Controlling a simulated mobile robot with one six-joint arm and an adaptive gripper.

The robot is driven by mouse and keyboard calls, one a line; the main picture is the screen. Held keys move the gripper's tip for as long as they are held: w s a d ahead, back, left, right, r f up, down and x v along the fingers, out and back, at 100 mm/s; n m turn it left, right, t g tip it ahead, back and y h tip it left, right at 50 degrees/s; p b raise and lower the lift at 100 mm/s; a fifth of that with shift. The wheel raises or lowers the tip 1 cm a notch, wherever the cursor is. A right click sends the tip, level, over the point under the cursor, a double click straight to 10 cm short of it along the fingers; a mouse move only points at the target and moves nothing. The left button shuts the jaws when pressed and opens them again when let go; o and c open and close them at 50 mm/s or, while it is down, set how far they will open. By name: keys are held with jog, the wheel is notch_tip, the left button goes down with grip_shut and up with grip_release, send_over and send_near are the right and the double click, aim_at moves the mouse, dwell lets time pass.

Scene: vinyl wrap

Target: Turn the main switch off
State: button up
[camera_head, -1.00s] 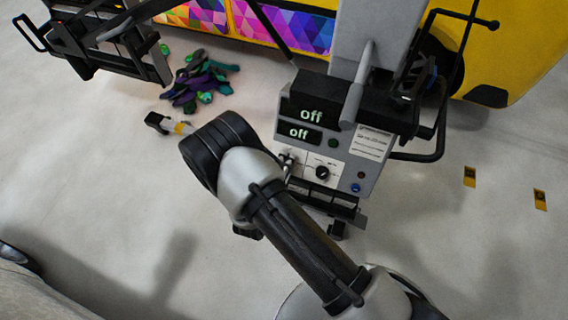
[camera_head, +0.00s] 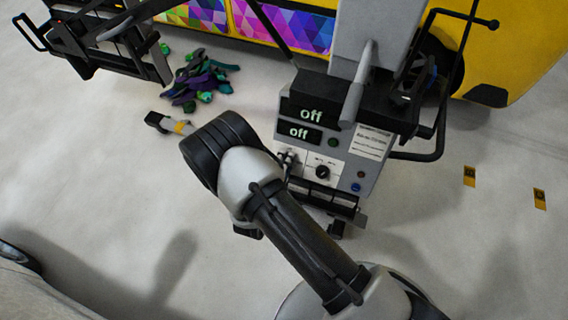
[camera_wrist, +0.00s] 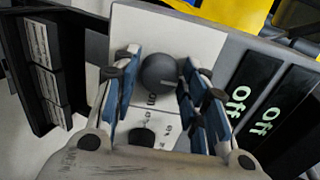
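A small gap seems to show between pads and knob; contact cannot be made out. In the head view, my gripper (camera_head: 288,158) is at the left of the panel's white plate, and my arm hides most of it and that knob.
A second black knob (camera_head: 322,172) is to the right on the plate; it also shows in the wrist view (camera_wrist: 142,137). Two displays (camera_head: 311,115) above read "off". A grey arm and black bars rise over the cabinet. Crumpled coloured pieces (camera_head: 200,82) lie on the floor.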

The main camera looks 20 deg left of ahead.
jog(key=shift+o, duration=1.4)
jog(key=d+v, duration=0.1)
jog(key=v, duration=1.1)
jog(key=shift+a, duration=0.45)
